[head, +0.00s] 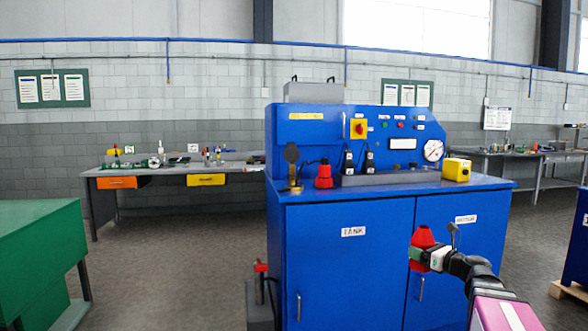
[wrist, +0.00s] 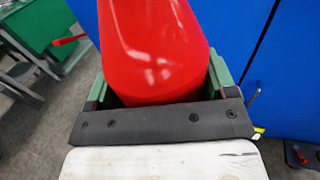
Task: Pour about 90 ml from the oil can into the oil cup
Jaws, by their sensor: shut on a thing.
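My gripper (head: 430,258) is shut on a red can, which I take to be the oil can (head: 422,237), in front of the blue cabinet's doors and below its top. In the wrist view the can's smooth red body (wrist: 155,50) fills the space between the green-edged fingers (wrist: 158,92). A small brass cup with a raised dark lid, likely the oil cup (head: 296,187), stands at the left front of the cabinet top. It is well apart from my gripper, up and to the left.
A green bench (head: 40,240) is at left. Open floor lies between.

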